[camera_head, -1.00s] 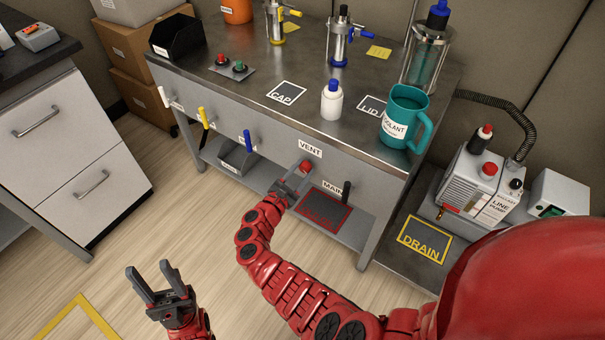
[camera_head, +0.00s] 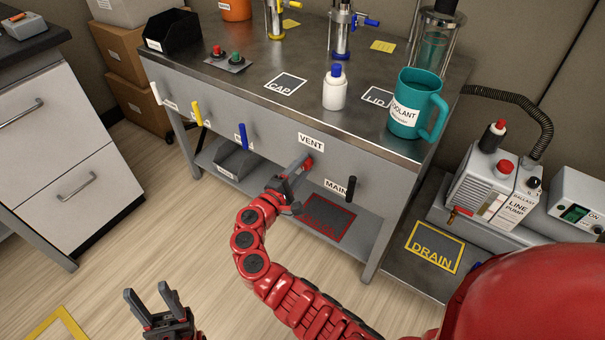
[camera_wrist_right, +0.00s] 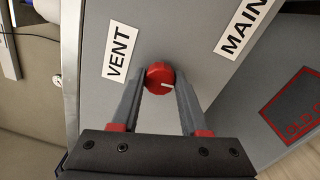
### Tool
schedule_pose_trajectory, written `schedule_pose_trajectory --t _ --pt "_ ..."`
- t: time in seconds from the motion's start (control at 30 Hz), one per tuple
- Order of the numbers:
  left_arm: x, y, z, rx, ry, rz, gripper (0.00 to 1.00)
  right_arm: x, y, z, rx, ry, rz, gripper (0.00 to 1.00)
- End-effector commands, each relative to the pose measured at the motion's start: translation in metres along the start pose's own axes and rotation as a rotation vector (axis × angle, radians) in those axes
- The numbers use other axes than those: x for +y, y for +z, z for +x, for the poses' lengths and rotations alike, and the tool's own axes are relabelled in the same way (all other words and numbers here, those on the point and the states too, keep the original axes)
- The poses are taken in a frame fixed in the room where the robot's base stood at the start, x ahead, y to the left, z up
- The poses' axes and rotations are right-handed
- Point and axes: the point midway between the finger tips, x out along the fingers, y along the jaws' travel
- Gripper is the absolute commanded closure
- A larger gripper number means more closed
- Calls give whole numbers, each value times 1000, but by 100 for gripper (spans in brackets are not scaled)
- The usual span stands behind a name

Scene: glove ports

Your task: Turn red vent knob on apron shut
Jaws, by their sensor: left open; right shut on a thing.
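The red vent knob (camera_head: 309,162) is on the bench's front apron, just under the VENT label (camera_head: 311,143). In the right wrist view the knob (camera_wrist_right: 159,77) is round with a white mark line pointing right in the picture, and sits between the fingertips. My right gripper (camera_head: 304,164) reaches up to the apron and is shut on the knob; it also shows in the right wrist view (camera_wrist_right: 160,82). My left gripper (camera_head: 149,297) is open and empty, above the floor at the lower left, away from the bench.
A black MAIN handle (camera_head: 351,188) is right of the knob. Blue (camera_head: 242,136) and yellow (camera_head: 197,113) handles are on the apron to the left. A teal coolant mug (camera_head: 413,105) and white bottle (camera_head: 335,88) stand on the bench top. The floor in front is free.

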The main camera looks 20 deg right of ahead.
Motion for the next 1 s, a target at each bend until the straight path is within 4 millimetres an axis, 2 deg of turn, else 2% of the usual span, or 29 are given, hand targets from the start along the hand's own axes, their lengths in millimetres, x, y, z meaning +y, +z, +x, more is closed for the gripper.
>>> schedule_pose_trajectory --t 0.03,0.3,0.83,0.87,1.0 --pt "0 1 -8 0 0 0 50 -6 -1 0 -1 -3 21 100" --pt "1 3 -17 0 0 0 50 -2 0 0 -3 -2 113 100" --pt "1 3 -18 0 0 0 50 -1 0 0 -4 -2 132 100" --pt "1 3 -18 0 0 0 50 -1 0 0 -4 -2 132 50" --pt "1 3 -18 0 0 0 50 -1 0 0 -4 -2 132 26"
